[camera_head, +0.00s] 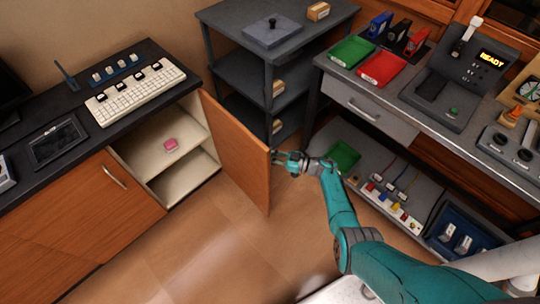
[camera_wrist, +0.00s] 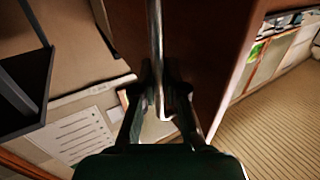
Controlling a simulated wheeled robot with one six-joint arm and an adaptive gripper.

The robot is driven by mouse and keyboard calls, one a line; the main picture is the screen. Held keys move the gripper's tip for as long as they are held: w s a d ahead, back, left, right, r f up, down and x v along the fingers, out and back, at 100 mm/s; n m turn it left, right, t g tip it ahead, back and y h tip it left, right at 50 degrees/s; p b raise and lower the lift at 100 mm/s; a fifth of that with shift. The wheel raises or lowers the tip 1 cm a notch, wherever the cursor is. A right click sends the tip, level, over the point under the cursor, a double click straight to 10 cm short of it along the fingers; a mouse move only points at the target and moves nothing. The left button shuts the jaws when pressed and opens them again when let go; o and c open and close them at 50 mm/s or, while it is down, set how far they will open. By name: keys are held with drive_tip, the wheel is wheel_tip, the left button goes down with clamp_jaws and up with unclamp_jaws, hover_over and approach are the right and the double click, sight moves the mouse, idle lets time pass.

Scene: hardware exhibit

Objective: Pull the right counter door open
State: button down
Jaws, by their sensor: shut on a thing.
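The right counter door (camera_head: 236,155) is a wooden panel standing wide open, swung out from the counter on the left. Behind it the cabinet interior (camera_head: 150,145) shows cream shelves with a pink item (camera_head: 170,145) on one. My gripper (camera_head: 282,160) is at the outer face of the door near its free edge. In the wrist view a metal bar handle (camera_wrist: 155,45) runs down between the fingers of my gripper (camera_wrist: 160,105), which are shut on it. The door panel (camera_wrist: 205,50) fills the area behind the handle. The handle is hidden in the head view.
A grey shelf rack (camera_head: 267,75) stands just behind the door. A workbench (camera_head: 370,110) with trays and devices is at the right, with a low shelf (camera_head: 375,185) near my arm. The left counter door (camera_head: 100,185) is closed. Floor (camera_head: 190,240) in front is clear.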

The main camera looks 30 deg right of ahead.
drive_tip(key=c, duration=1.2)
unclamp_jaws()
drive_tip(key=v, duration=1.2)
